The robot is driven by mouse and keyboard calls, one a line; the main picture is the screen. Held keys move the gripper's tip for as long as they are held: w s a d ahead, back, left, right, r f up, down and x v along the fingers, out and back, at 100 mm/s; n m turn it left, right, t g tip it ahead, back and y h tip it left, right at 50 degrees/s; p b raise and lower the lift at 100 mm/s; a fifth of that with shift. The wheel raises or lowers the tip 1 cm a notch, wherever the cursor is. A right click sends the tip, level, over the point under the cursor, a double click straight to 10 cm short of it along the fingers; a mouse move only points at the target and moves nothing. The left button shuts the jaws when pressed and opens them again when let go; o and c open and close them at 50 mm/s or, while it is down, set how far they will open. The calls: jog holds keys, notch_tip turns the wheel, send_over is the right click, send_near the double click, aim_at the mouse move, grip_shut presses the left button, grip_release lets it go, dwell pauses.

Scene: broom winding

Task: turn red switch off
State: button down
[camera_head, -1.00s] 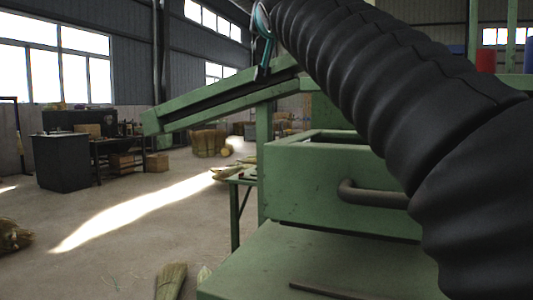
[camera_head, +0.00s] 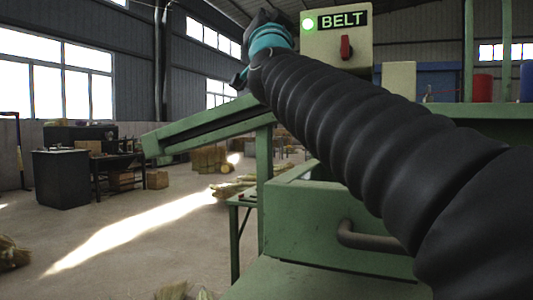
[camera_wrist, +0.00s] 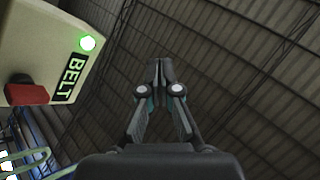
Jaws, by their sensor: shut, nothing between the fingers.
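The red switch (camera_head: 346,47) is a knob on the front of a cream control box (camera_head: 309,49) labelled BELT, at the top of the head view. A green lamp (camera_head: 308,24) on the box is lit. In the wrist view the red switch (camera_wrist: 27,94) and the box are at the left edge, tilted. My gripper (camera_wrist: 160,66) is shut and empty, with the fingertips together, to the right of the box in that view and apart from the switch. In the head view my arm mostly hides the gripper, and the wrist is left of the box.
The green machine (camera_head: 290,215) stands below the box, with a sloping chute (camera_head: 205,128) to the left and a grey pipe handle (camera_head: 360,236) in front. Red (camera_head: 482,88) and blue barrels (camera_head: 527,82) stand at the back right. Open floor lies on the left.

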jog(key=w+d+f+m+g+h, duration=0.15)
jog(key=d+f+m+h, duration=0.25)
jog(key=d+m+h, duration=0.6)
jog(key=g+h, duration=0.6)
jog(key=h, duration=0.1)
send_near(346, 49)
jog(key=d, duration=0.1)
jog(key=w+d, duration=0.2)
jog(key=w, duration=0.4)
jog(key=shift+w+d+n, duration=0.25)
jog(key=shift+d+n, duration=0.05)
jog(key=shift+d, duration=0.1)
